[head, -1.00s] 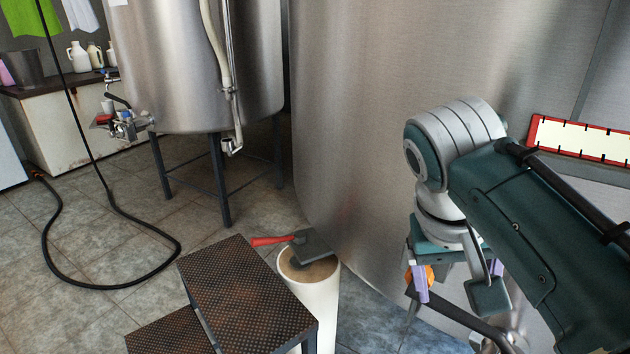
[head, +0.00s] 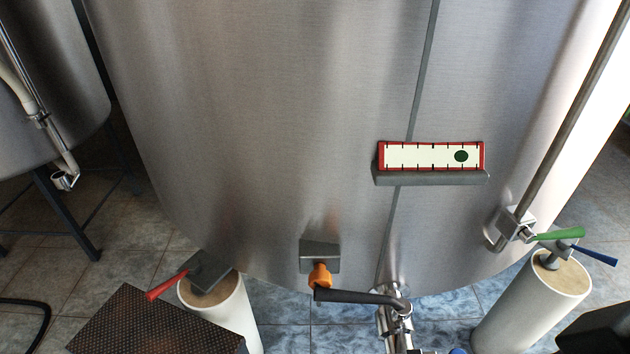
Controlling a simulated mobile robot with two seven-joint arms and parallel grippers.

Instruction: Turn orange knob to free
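The orange knob (head: 320,275) sits low on the front of the large steel tank (head: 260,120), just under a grey square bracket (head: 320,256). Its lower edge is close to the end of a dark lever handle (head: 350,296), which runs right to a steel valve (head: 396,308). I cannot tell whether knob and lever touch. No label for the knob's positions is readable. Neither of my grippers shows in this view, and nothing covers the knob.
A red-framed gauge (head: 430,156) is on the tank. A white post with a red-handled tool (head: 180,283) and a dark step (head: 150,325) stand at lower left. Another white post (head: 530,305) with green and blue handles stands right. A second tank (head: 50,90) is at left.

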